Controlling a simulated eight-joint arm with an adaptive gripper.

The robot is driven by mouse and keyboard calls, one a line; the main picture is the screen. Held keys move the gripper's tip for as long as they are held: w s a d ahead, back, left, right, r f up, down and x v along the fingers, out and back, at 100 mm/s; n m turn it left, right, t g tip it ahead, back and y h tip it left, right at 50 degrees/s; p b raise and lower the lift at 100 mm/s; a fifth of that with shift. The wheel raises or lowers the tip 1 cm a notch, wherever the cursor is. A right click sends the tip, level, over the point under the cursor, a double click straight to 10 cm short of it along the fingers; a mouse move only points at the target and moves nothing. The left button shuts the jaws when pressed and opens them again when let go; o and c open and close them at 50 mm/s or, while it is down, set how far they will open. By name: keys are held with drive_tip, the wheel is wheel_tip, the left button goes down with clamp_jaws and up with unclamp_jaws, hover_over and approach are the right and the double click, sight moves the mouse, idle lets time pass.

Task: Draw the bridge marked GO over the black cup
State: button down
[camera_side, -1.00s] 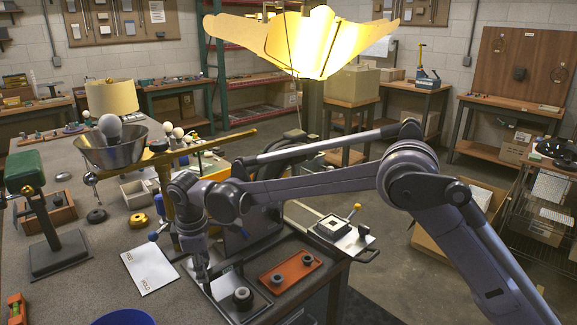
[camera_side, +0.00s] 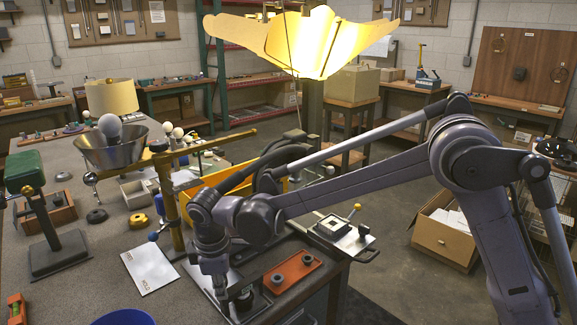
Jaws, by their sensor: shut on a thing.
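My gripper (camera_side: 224,296) points down over the dark tray (camera_side: 190,268) at the bench's front edge. It is shut on a small part that its fingers mostly hide. This part appears to be the bridge, but no GO mark can be read on it. The black cup (camera_side: 245,297) stands on the tray just right of my fingertips and is partly covered by them. I cannot tell whether the held part touches the cup or reaches over it.
An orange tray (camera_side: 292,272) with grey round parts lies right of the cup. A white card (camera_side: 150,268) with printed words, one seemingly HOLD, lies to the left. A yellow-brass stand (camera_side: 168,205) rises close behind my gripper. A blue bowl (camera_side: 122,318) is at the front.

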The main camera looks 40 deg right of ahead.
sight(235, 297)
drive_tip(key=s, duration=0.5)
drive_tip(key=shift+s, duration=0.1)
drive_tip(key=c, duration=1.1)
unclamp_jaws()
drive_tip(key=shift+c, duration=0.2)
wheel_tip(235, 297, up, 12)
drive_tip(key=s+a, duration=0.1)
drive_tip(key=s, duration=0.1)
drive_tip(key=shift+a, duration=0.15)
drive_tip(key=shift+f, duration=0.1)
